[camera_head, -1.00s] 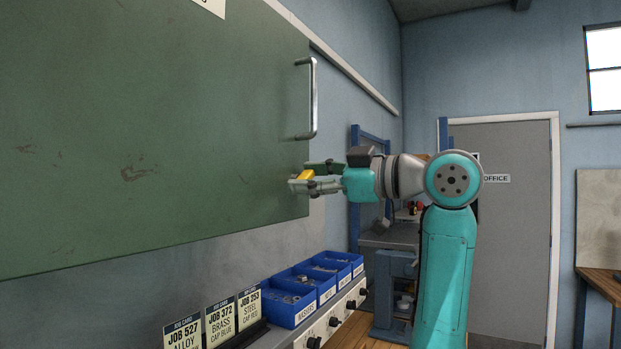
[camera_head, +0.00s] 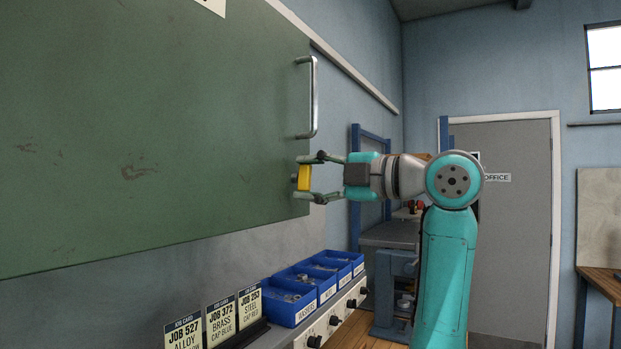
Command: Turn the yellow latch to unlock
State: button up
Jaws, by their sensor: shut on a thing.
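The yellow latch (camera_head: 304,178) sits near the right edge of the green cabinet door (camera_head: 150,130), below the metal handle. It stands upright, with its long side vertical. My gripper (camera_head: 310,177) is at the latch from the right, one finger at its top end and one at its bottom end. It is shut on the latch. The fingers partly cover the ends of the latch, and a small grey part shows at its left side.
The metal handle (camera_head: 314,98) stands out from the door just above my gripper. Below are blue bins (camera_head: 290,302) and job cards (camera_head: 220,324) on a ledge. A grey office door (camera_head: 505,240) is at the back right. The space between bins and gripper is clear.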

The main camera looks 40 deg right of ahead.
jog(key=shift+n, duration=0.7)
jog(key=o, duration=1.2)
jog(key=shift+c, duration=0.2)
jog(key=v, duration=1.2)
jog(key=shift+f, duration=0.1)
